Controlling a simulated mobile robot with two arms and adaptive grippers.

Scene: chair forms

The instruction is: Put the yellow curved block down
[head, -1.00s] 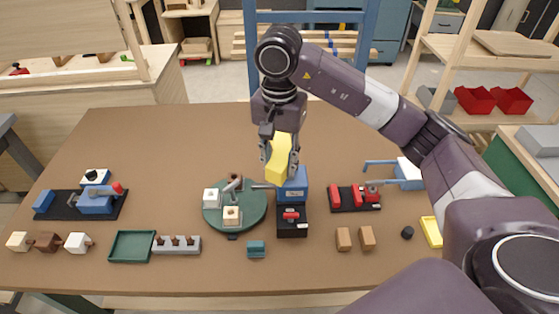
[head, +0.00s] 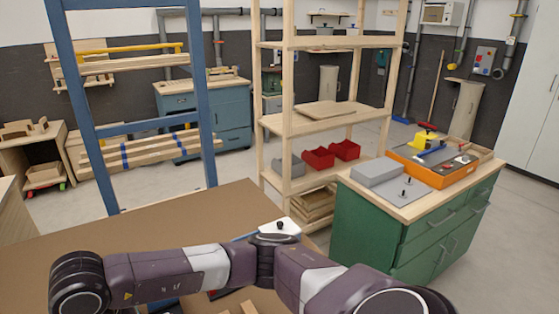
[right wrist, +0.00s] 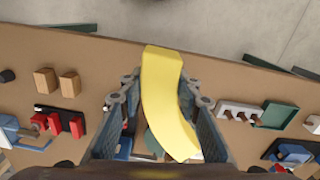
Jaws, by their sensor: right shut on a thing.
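The yellow curved block (right wrist: 168,100) is in the right wrist view, between the fingers of my right gripper (right wrist: 160,86). The gripper is shut on it, with one finger along each side. The block's far end reaches past the fingertips, and the brown tabletop (right wrist: 110,65) lies behind it. I cannot tell the height of the block over the table. In the head view my right arm crosses the bottom, but its gripper and the block are out of the picture. My left gripper is in neither current view.
Two brown blocks (right wrist: 57,82) and a red-and-black piece (right wrist: 62,124) lie left in the wrist view. A grey holed bar (right wrist: 240,110) and green tray (right wrist: 279,115) lie right. Bare tabletop (head: 130,222) shows in the head view, beside a wooden shelf (head: 320,119) and green cabinet (head: 375,225).

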